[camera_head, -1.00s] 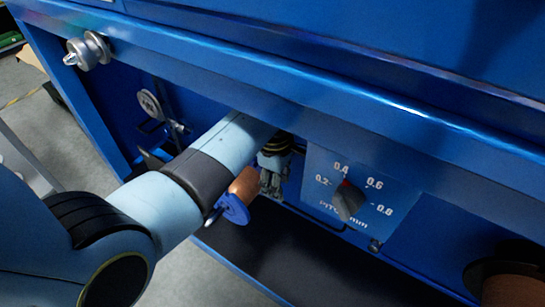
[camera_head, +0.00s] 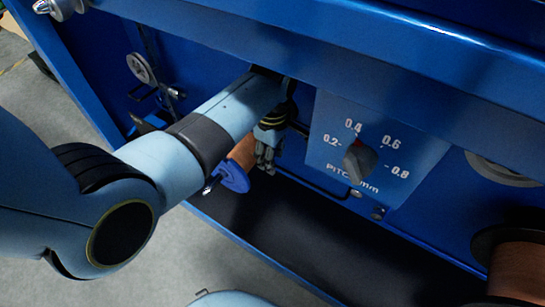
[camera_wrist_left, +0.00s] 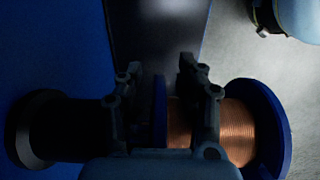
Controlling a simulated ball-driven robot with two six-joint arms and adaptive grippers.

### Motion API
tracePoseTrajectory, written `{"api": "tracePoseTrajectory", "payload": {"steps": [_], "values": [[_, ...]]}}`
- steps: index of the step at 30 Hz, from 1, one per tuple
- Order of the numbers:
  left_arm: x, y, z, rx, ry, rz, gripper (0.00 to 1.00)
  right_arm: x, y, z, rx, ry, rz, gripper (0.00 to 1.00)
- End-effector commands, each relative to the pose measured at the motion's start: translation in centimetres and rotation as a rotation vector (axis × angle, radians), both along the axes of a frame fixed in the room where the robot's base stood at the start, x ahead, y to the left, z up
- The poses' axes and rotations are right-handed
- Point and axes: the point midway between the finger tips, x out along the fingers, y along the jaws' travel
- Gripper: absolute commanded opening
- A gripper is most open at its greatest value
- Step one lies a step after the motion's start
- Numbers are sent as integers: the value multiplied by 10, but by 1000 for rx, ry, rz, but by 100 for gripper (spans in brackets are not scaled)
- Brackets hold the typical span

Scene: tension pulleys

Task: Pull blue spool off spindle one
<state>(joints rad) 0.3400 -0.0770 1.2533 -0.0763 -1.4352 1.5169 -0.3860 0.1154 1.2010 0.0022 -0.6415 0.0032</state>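The blue spool shows in the head view as a blue end flange (camera_head: 234,177) with a copper winding, partly hidden behind my left arm. In the left wrist view it lies sideways, with a copper winding (camera_wrist_left: 240,132) between an outer blue flange (camera_wrist_left: 275,125) and an inner one. My left gripper (camera_head: 266,158) is at the spool's inner end. In the left wrist view its two fingers (camera_wrist_left: 164,95) stand on either side of the inner flange, with gaps visible. The right finger covers part of the copper. A dark shaft, perhaps the spindle, lies to the left. My right gripper is not in view.
A pitch dial (camera_head: 358,162) sits on the blue machine panel just right of the gripper. A small pulley wheel (camera_head: 140,68) is at left. A large copper spool (camera_head: 518,268) stands at lower right. A dark tray floor (camera_head: 290,230) lies below, with a blue edge.

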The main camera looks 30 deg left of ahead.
Motion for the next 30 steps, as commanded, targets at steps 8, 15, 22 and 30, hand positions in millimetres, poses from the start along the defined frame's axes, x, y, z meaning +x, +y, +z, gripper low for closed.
{"api": "tracePoseTrajectory", "payload": {"steps": [8, 15, 22, 30], "values": [[0, 0, -1, 0, -1, 0, 38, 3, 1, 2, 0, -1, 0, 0], [0, 0, -1, 0, 0, 0, 11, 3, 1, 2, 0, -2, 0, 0], [0, 0, -1, 0, 0, 0, 0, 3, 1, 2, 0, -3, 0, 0], [1, 0, 0, 2, -2, 0, 0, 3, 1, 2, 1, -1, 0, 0]]}}
